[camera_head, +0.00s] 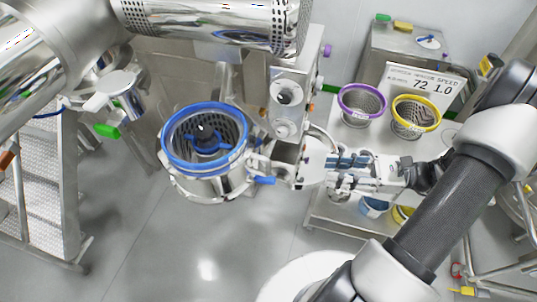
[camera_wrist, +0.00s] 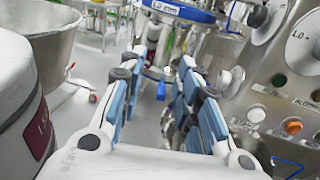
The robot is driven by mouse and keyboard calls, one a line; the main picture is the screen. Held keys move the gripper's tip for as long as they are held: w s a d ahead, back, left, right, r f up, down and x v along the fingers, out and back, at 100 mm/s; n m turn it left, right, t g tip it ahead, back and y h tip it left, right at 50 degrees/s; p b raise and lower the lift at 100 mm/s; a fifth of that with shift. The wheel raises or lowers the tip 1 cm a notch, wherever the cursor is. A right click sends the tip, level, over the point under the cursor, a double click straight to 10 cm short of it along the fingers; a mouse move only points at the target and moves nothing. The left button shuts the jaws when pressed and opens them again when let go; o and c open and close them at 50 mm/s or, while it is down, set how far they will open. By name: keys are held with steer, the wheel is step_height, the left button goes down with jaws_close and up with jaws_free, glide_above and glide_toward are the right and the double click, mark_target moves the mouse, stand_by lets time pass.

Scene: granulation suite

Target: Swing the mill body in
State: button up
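The mill body (camera_head: 203,186) is a steel cylinder with a blue ring around its top and a perforated screen and dark hub inside. It hangs left of the steel column, joined by a bracket with a blue-tipped handle (camera_head: 264,180). In the wrist view, its blue rim (camera_wrist: 180,12) shows at the top, beyond my fingers. My gripper (camera_head: 335,168) is right of the mill body and apart from it, pointing left. In the wrist view, my gripper (camera_wrist: 160,72) has its blue-padded fingers spread, with nothing held between them.
The steel column (camera_head: 283,100) stands beside the mill. A control panel (camera_wrist: 285,90) is close on the right in the wrist view. A cart holds a purple-rimmed screen (camera_head: 362,105) and a yellow-rimmed screen (camera_head: 415,117). Steps (camera_head: 45,185) stand left; floor below the mill is clear.

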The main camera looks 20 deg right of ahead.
glide_toward(267, 163)
steer(key=shift+t, duration=0.3)
steer(key=x, duration=0.6)
steer(key=f+b+x, duration=0.1)
steer(key=x, duration=0.3)
steer(key=shift+w+d, duration=0.1)
steer(key=shift+c, duration=0.5)
jaws_close()
